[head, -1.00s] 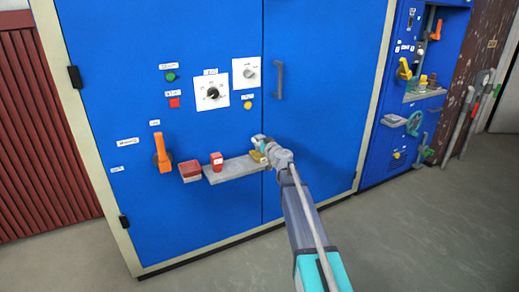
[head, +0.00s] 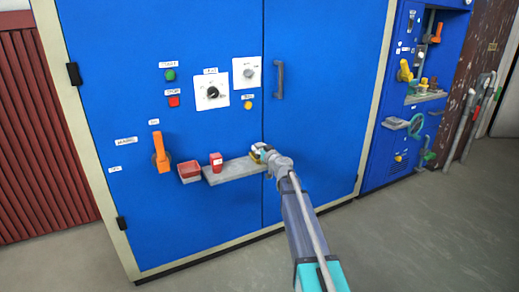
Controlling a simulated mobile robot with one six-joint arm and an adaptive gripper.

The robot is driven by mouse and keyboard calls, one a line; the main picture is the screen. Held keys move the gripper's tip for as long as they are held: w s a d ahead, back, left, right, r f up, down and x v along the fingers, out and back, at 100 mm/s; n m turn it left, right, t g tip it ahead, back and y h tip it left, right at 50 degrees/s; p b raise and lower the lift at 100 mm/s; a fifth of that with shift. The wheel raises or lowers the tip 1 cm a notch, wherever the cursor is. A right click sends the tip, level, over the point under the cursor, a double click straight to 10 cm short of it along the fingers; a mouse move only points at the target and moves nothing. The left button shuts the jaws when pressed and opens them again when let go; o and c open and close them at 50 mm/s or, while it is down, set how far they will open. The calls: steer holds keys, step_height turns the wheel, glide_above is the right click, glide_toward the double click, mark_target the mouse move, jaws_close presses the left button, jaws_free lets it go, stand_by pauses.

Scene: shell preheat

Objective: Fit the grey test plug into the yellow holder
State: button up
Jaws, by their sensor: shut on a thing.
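The yellow holder (head: 255,161) is at the right end of the grey shelf on the blue cabinet front, partly covered by my gripper. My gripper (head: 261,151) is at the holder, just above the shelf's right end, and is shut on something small. The held thing is mostly hidden by the jaws and wrist; it fits the grey test plug, but its outline is too small to make out. I cannot tell whether the plug is inside the holder, touching it or just above it.
The grey shelf (head: 232,172) also carries a red cup (head: 216,160). A red box (head: 190,172) and an orange lever (head: 160,152) are to its left. A door handle (head: 279,79), knobs and buttons are above. Open floor (head: 400,245) lies at right.

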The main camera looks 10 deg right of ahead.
steer(key=o, duration=1.2)
steer(key=shift+r, duration=0.1)
steer(key=shift+r+p, duration=0.15)
steer(key=shift+p, duration=0.2)
steer(key=v, duration=1.2)
